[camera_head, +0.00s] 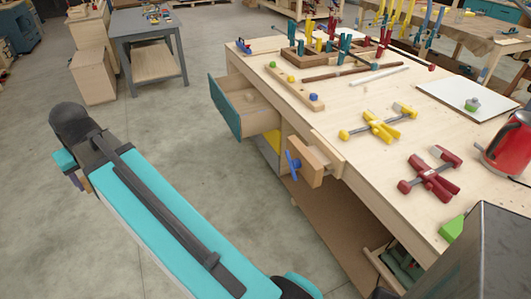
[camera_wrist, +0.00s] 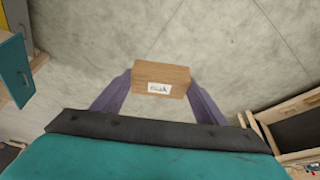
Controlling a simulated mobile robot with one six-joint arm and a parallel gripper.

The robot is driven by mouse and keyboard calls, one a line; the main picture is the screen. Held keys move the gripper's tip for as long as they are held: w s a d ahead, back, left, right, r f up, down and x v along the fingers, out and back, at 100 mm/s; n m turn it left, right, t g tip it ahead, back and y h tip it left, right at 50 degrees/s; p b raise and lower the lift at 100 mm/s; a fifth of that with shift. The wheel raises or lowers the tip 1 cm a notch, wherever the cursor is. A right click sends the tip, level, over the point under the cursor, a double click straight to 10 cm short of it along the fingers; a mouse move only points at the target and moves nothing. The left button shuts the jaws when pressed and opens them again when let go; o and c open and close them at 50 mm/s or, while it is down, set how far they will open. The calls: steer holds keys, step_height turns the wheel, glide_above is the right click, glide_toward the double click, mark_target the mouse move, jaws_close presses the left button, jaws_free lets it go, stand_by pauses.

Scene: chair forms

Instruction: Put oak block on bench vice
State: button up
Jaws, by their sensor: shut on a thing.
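The oak block (camera_wrist: 160,70) is a small brown wooden block with a white label, seen in the wrist view. My gripper (camera_wrist: 160,82) is shut on it, with a purple finger on each side. In the head view my gripper (camera_head: 76,181) hangs at the far left over the floor, and the block is mostly hidden. The bench vice (camera_head: 310,166), with a thick wooden jaw and a blue handle, is on the near side of the workbench. It is well to the right of my gripper, and its top looks bare.
The workbench (camera_head: 290,92) holds yellow clamps (camera_head: 380,128), red clamps (camera_head: 435,180), a red kettle (camera_head: 508,145) and a tool rack. A drawer (camera_head: 226,106) stands open left of the vice. A grey table (camera_head: 145,25) stands behind. Open floor lies between my gripper and the bench.

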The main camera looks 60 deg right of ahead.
steer(key=s+d+f+m+g+h+p, duration=0.1)
steer(key=s+d+m, duration=0.25)
steer(key=d, duration=0.85)
steer(key=s+d+f+m+g+h+p, duration=0.1)
steer(key=s+d+m, duration=0.25)
steer(key=d, duration=0.85)
steer(key=s+d+m+h+p, duration=0.2)
steer(key=s+d+m, duration=0.15)
steer(key=d, duration=0.95)
steer(key=s+d+f+m+g+p, duration=0.1)
steer(key=s+d+m, duration=0.5)
steer(key=s+d, duration=0.6)
steer(key=s+d+f+m+g+p, duration=0.2)
steer(key=s+d+m, duration=0.4)
steer(key=s+d, duration=0.7)
steer(key=s+g, duration=0.1)
steer(key=s, duration=0.4)
steer(key=shift+f+g+y, duration=0.3)
steer(key=shift+g, duration=0.1)
steer(key=shift+s+d+m, duration=0.1)
steer(key=shift+m, duration=0.15)
steer(key=p, duration=0.2)
glide_toward(325, 153)
steer(key=shift+w+d+f, duration=0.15)
steer(key=shift+w+f, duration=0.55)
steer(key=shift+f, duration=0.3)
steer(key=shift+f, duration=0.1)
steer(key=shift+f+p, duration=0.65)
steer(key=shift+f, duration=1.15)
